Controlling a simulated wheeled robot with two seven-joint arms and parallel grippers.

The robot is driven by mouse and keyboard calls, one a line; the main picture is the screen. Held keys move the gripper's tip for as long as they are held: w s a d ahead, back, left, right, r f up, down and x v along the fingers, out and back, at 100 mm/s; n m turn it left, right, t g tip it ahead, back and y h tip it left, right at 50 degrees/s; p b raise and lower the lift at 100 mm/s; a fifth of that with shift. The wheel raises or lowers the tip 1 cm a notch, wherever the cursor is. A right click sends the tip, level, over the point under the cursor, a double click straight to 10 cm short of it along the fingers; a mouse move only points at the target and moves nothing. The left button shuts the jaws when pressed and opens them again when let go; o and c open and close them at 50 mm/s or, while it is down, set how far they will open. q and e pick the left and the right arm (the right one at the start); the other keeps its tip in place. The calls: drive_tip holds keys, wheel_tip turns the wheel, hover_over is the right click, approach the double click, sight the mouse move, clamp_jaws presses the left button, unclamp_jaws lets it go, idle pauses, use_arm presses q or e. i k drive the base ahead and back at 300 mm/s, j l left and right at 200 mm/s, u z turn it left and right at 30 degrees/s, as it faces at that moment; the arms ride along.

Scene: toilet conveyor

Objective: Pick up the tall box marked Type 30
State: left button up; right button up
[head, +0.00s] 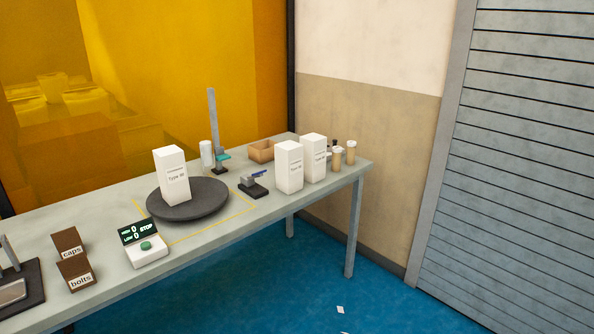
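A tall white box (172,176) stands upright on a round dark turntable (215,201) on the table. Its label has a "Type" number that looks like 30, but the print is too small to be sure. Two more tall white boxes stand at the right part of the table, a front one (289,168) and one just behind it to the right (313,157). Their labels also begin with "Type", and I cannot read their numbers surely. Neither of my grippers is in view.
The grey table (110,218) carries a control box (145,247) showing "STOP", brown bins marked caps (69,246) and bolts (75,274), a small black stand (254,189), a brown tray (262,151) and beige jars (337,160). An orange panel stands behind. Blue floor in front is mostly clear.

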sight(314, 145)
drive_tip(key=i+l, duration=0.75)
drive_tip(key=i, duration=0.3)
drive_tip(key=i+l+z, duration=0.1)
drive_tip(key=i+l, duration=0.65)
drive_tip(key=i, duration=0.3)
